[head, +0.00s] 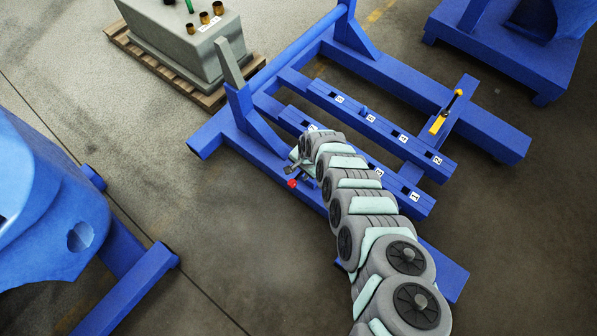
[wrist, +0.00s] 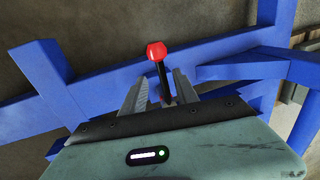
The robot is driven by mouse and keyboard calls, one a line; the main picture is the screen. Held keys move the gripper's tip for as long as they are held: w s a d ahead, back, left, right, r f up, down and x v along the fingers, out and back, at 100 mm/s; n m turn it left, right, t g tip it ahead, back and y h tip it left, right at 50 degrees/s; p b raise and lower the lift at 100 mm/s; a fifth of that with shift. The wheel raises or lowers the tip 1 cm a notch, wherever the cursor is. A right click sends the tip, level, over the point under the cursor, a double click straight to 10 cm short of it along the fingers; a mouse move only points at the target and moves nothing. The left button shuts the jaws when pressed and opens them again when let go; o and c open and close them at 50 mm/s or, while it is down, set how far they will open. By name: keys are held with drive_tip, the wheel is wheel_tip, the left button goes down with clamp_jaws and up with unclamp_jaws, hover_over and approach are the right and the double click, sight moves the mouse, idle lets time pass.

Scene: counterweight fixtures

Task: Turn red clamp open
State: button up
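The red clamp shows as a round red knob (wrist: 157,51) on a black lever (wrist: 163,78) in the wrist view, in front of a blue beam. In the head view the red knob (head: 292,183) sits beside the blue frame, just below the end of my arm. My gripper (wrist: 160,84) is open in the wrist view, with one grey finger on each side of the lever. The knob stands beyond the fingertips. I cannot tell whether either finger touches the lever, and its base is hidden. In the head view my gripper (head: 298,165) is small and partly hidden by my arm.
The blue frame (head: 400,112) has numbered cross rails and a yellow-handled lever (head: 446,112) on its right. A grey box (head: 185,40) stands on a wooden pallet at upper left. Another blue fixture (head: 50,200) stands at left. Open floor (head: 240,240) lies between.

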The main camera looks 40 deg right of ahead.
sight(298, 177)
drive_tip(key=shift+w+f+b, duration=0.2)
drive_tip(key=shift+f+b, duration=0.6)
drive_tip(key=shift+f, duration=0.05)
drive_tip(key=shift+w+f+b, duration=0.2)
drive_tip(key=shift+f+b, duration=0.6)
drive_tip(key=shift+f, duration=0.1)
drive_tip(key=shift+w+f+b, duration=0.2)
drive_tip(key=shift+f+b, duration=0.6)
drive_tip(key=shift+f, duration=0.05)
clamp_jaws()
